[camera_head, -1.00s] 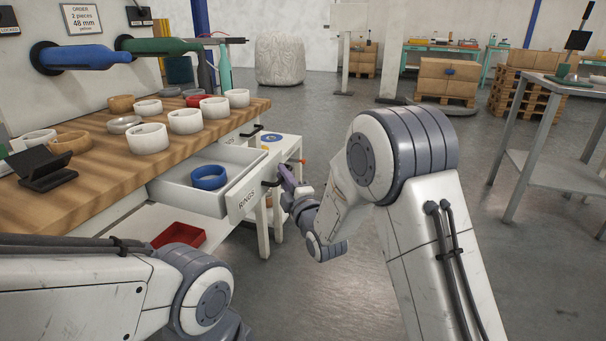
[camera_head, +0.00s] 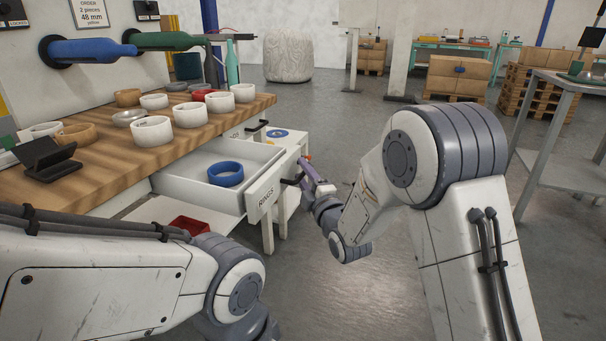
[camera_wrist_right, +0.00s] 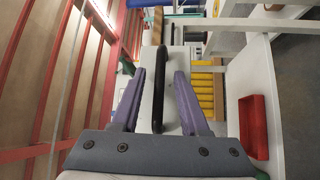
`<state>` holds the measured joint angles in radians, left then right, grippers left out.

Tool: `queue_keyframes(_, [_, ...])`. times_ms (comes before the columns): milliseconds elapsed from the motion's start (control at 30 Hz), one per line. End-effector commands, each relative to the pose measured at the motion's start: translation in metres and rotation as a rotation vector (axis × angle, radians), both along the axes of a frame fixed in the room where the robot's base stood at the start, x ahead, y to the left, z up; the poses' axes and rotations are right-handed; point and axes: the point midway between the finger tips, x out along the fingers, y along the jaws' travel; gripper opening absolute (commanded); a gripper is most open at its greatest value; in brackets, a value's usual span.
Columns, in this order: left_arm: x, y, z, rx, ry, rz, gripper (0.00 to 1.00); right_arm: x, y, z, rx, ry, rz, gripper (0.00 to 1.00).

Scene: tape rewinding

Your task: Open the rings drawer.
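The rings drawer (camera_head: 205,197) is a white drawer labelled RINGS, pulled out from under the wooden bench top. A blue ring (camera_head: 226,174) lies inside it. Its black handle (camera_head: 291,181) is on the drawer front. My right gripper (camera_head: 304,168) is at the handle, small and partly hidden in the head view. In the right wrist view, the purple fingers of my right gripper (camera_wrist_right: 158,100) are apart, one on each side of the dark handle (camera_wrist_right: 160,75), with gaps visible. My left arm comes in at lower left; its gripper does not show.
The wooden bench top (camera_head: 90,175) carries several white, tan and red rings and a dark stand (camera_head: 47,160). A red bin (camera_head: 190,225) sits below the drawer and shows in the right wrist view (camera_wrist_right: 252,125). Open floor lies to the right.

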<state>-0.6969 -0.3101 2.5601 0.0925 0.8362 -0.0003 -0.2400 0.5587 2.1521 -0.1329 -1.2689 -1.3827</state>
Motion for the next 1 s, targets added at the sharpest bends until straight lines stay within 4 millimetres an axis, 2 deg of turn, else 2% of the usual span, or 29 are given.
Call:
queue_keyframes(300, [0.0, 0.0, 0.002, 0.0, 0.0, 0.0, 0.53, -0.007, -0.003, 0.0, -0.001, -0.001, 0.001, 0.45])
queue_keyframes(367, [0.0, 0.0, 0.003, 0.0, 0.0, 0.0, 0.53, -0.014, -0.006, -0.001, -0.001, 0.001, 0.0, 0.45])
queue_keyframes(700, [0.0, 0.0, 0.011, 0.0, 0.0, 0.0, 0.53, -0.075, -0.029, -0.01, 0.0, 0.003, 0.0, 0.45])
queue_keyframes(833, [0.0, 0.0, 0.012, 0.0, 0.0, 0.0, 0.53, -0.089, -0.035, -0.012, -0.001, 0.002, -0.001, 0.45])
queue_keyframes(1000, [0.0, 0.0, 0.012, 0.0, 0.0, 0.0, 0.53, -0.097, -0.038, -0.013, -0.001, 0.001, 0.0, 0.45])
